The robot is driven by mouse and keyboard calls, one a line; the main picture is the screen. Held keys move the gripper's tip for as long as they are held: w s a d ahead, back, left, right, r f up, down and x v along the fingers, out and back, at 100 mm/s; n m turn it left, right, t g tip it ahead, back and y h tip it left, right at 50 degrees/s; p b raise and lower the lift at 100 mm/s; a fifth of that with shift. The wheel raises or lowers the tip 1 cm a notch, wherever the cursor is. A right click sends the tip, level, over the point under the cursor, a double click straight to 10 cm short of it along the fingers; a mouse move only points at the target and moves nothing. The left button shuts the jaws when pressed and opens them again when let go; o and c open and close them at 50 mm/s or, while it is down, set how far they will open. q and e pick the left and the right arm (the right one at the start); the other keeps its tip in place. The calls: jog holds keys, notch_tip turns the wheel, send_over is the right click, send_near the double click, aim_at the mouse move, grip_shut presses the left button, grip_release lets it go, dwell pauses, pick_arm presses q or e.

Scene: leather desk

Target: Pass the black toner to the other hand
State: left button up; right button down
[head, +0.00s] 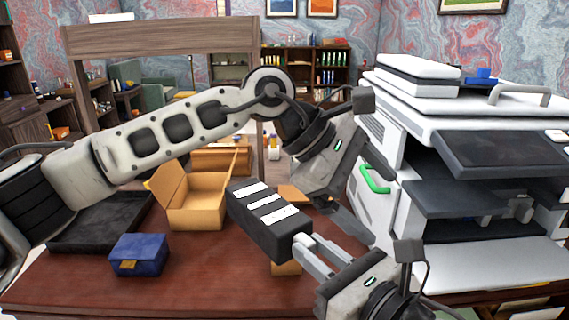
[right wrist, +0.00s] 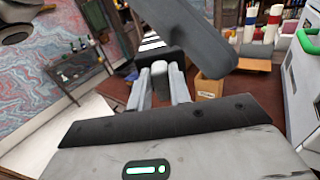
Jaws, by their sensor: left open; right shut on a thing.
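The black toner (head: 264,226) is a dark block with white labels on top. It is held in the air above the desk, in front of the open cardboard box. My right gripper (head: 304,248) is shut on its near right end. In the right wrist view the toner (right wrist: 152,42) shows beyond the fingers and is partly hidden by a dark part of my left gripper. My left gripper (head: 366,200) is open and empty, to the right of the toner and apart from it. Its arm crosses above the toner from the left.
The open cardboard box (head: 192,206), a blue box (head: 139,254) and a black tray (head: 98,226) are on the red-brown desk (head: 190,280). A large white printer (head: 470,190) with a green handle stands at the right, close to my left gripper. The front middle of the desk is clear.

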pick_arm(q)
jog(key=w+a+f+m+t+y, duration=0.1)
jog(key=w+a+m+t+y, duration=0.1)
jog(key=a+y, duration=0.35)
pick_arm(e)
jog(key=shift+r, duration=0.1)
pick_arm(q)
jog(key=m+t+y, duration=0.1)
jog(key=t+y, duration=0.1)
jog(key=y, duration=0.5)
send_near(271, 204)
jog(key=shift+a+f, duration=0.15)
jog(key=shift+f, duration=0.2)
jog(key=shift+a+f, duration=0.15)
jog(key=shift+f, duration=0.05)
jog(key=x, duration=1.1)
jog(key=shift+w+f, duration=0.15)
jog(key=shift+w, duration=0.1)
jog(key=c, duration=1.3)
pick_arm(e)
jog(key=shift+a, duration=0.1)
jog(key=c, duration=1.2)
grip_release()
